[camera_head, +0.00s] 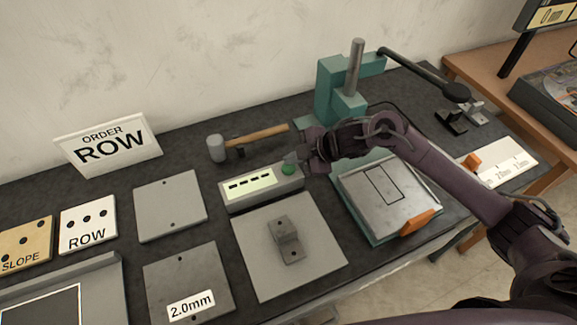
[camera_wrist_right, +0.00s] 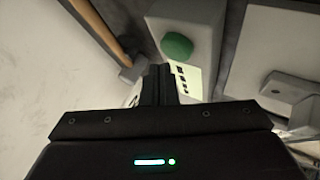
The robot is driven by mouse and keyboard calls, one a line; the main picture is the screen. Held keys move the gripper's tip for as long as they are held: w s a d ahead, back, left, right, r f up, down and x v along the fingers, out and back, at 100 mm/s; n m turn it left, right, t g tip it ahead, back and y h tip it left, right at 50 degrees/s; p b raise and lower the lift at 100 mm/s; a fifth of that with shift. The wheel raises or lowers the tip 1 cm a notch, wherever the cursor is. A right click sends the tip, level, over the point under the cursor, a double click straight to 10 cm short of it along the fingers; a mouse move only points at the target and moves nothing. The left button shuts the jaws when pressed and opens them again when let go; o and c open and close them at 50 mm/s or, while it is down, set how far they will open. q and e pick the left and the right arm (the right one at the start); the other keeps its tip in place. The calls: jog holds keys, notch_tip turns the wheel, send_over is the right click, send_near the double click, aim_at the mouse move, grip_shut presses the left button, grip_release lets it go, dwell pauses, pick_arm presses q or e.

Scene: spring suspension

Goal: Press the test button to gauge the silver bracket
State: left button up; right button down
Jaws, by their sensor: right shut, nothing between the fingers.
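The tester is a grey box with a lit display (camera_head: 250,184) and a green test button (camera_head: 288,169) at its right end. In the right wrist view the green button (camera_wrist_right: 177,46) sits just beyond my fingertips. The silver bracket (camera_head: 286,238) rests on a light grey square plate (camera_head: 258,267) in front of the tester; part of it shows in the right wrist view (camera_wrist_right: 290,95). My right gripper (camera_head: 296,160) is shut and empty, its tips close to the button; I cannot tell whether they touch it. My left gripper is not in view.
A hammer (camera_head: 250,138) lies behind the tester. A teal press (camera_head: 343,92) stands at the back. A plate with an orange handle (camera_head: 416,222) lies right of the bracket plate, under my right arm. Several plates and an ORDER ROW sign (camera_head: 108,145) are at the left.

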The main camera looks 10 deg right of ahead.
aim_at(293, 168)
jog(key=shift+f, duration=0.4)
jog(key=shift+f+b, duration=0.55)
dwell(0.8)
jog(key=shift+r, duration=0.1)
jog(key=shift+r+p, duration=0.8)
jog(key=shift+r, duration=0.05)
notch_tip(293, 168, up, 5)
jog(key=p, duration=0.4)
jog(key=shift+r+p, duration=0.1)
jog(key=shift+p, duration=0.2)
